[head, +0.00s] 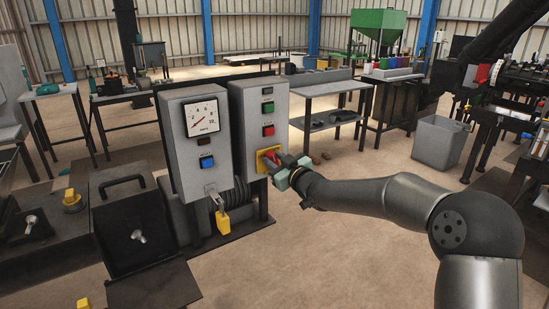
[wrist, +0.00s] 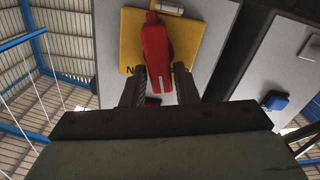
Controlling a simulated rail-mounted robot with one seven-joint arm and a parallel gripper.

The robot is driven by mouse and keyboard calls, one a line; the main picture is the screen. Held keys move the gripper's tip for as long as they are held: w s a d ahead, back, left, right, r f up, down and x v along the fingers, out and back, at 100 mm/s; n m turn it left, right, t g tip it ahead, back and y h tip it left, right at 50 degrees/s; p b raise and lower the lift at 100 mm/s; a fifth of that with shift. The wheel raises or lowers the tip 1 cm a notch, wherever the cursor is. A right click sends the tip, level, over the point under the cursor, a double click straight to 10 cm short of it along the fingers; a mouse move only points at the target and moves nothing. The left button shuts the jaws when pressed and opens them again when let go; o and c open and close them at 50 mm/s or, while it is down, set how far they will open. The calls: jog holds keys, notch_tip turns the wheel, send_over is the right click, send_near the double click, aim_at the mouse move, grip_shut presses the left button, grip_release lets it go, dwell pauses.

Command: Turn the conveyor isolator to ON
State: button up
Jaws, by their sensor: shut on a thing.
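The conveyor isolator is a red handle (wrist: 155,45) on a yellow plate (wrist: 128,42), mounted low on the right grey control box (head: 259,110). In the head view the yellow plate (head: 263,163) shows beside my gripper (head: 277,167), which partly covers the handle. In the wrist view my gripper (wrist: 160,85) has one dark finger on each side of the handle's near end and is shut on it. The handle lies slightly tilted in that view. A letter "N" shows at the plate's edge; the rest of the marking is hidden or unreadable.
A left grey box (head: 196,135) carries a dial gauge (head: 202,118) and a blue button (head: 207,162). Open floor lies to the right of the boxes.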

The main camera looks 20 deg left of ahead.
jog(key=shift+w+d+f+m+p, duration=0.15)
jog(key=shift+m+p, duration=0.15)
jog(key=shift+m, duration=0.45)
jog(key=shift+w+d+f+m+p, duration=0.1)
jog(key=shift+m+p, duration=0.15)
jog(key=shift+m, duration=0.5)
jog(key=shift+f, duration=0.1)
jog(key=o, duration=0.8)
jog(key=shift+o, duration=0.2)
jog(key=shift+s+r, duration=0.1)
jog(key=shift+r, duration=0.1)
jog(key=b+v, duration=0.1)
jog(key=v, duration=1.6)
jog(key=shift+s+d, duration=0.1)
jog(key=shift+d, duration=0.05)
